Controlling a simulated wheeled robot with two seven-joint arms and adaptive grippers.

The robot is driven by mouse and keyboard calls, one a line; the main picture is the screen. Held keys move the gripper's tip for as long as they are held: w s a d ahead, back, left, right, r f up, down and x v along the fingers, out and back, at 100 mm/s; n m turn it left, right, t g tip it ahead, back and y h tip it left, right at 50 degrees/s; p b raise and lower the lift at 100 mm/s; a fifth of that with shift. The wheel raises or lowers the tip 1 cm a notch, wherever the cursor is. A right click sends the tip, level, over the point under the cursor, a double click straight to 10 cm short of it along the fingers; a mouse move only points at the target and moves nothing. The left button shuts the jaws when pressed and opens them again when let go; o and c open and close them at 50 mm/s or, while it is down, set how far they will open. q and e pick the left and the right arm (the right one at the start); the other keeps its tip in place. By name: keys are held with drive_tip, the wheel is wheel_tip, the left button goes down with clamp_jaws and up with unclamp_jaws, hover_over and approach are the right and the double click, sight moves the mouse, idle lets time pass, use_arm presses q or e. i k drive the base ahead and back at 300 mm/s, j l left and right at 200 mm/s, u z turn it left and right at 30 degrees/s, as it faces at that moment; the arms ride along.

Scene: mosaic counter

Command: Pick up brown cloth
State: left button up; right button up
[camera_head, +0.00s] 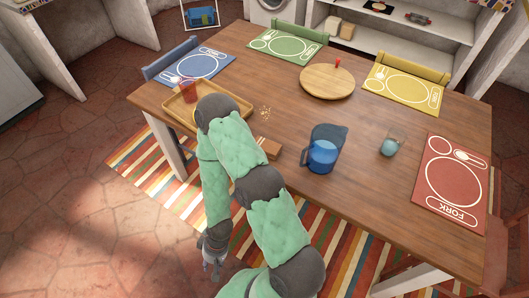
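A small brown folded item (269,146), which looks like the brown cloth, lies at the near edge of the wooden table, partly hidden behind my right arm. My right gripper (212,267) hangs down in front of the table, low and to the left of the cloth, over the floor and apart from it. Its fingers are small and dark, and I cannot tell whether they are open or shut. My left gripper is not in view.
The table (275,85) carries a wooden tray (233,94) with a red cup (189,91), crumbs (265,112), a blue pitcher (322,154), a glass (390,147) and a round board (326,82). Placemats line the far and right sides. A striped rug (154,178) lies below.

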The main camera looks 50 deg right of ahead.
sight(272, 150)
drive_tip(key=z, duration=1.75)
